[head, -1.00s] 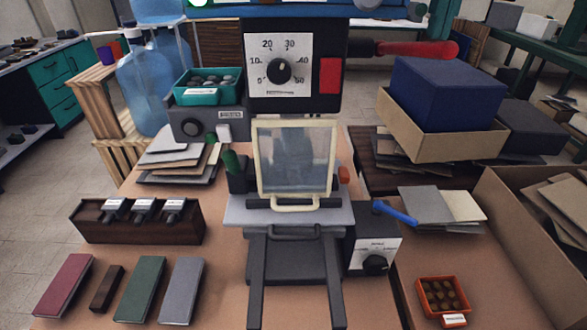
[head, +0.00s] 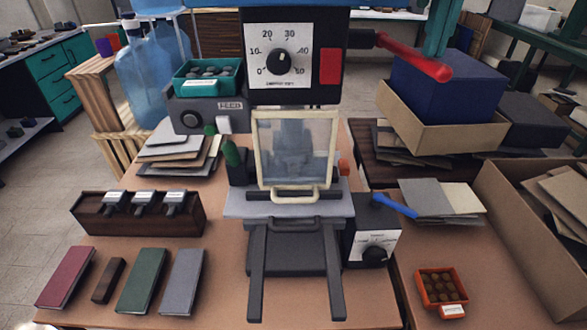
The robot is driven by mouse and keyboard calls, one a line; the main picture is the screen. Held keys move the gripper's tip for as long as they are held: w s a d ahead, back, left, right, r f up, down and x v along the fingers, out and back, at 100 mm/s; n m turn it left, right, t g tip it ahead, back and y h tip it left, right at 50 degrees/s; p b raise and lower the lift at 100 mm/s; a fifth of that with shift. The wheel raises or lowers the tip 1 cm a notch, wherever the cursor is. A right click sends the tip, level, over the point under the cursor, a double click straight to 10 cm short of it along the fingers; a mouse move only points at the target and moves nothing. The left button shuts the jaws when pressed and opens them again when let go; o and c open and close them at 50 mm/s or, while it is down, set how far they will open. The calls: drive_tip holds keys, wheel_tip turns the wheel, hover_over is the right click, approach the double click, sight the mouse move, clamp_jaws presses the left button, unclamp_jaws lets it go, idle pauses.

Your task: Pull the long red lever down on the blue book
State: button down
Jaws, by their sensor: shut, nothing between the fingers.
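The long red lever (head: 418,56) sticks out from the right side of the black press head (head: 292,100). It slopes down toward its rounded end.
A blue box (head: 445,92) in a cardboard carton stands below the lever end. A control box (head: 375,235) with a blue lever sits right of the press. Maroon (head: 66,278), green (head: 142,280) and grey (head: 182,280) books lie at the front left. An orange tray (head: 440,290) lies right.

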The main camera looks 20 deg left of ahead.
drive_tip(key=shift+f, duration=1.65)
drive_tip(key=shift+w+f, duration=0.15)
drive_tip(key=shift+f, duration=1.5)
drive_tip(key=shift+w+a+f, duration=0.1)
drive_tip(key=shift+w+f, duration=0.05)
drive_tip(key=shift+f, duration=0.4)
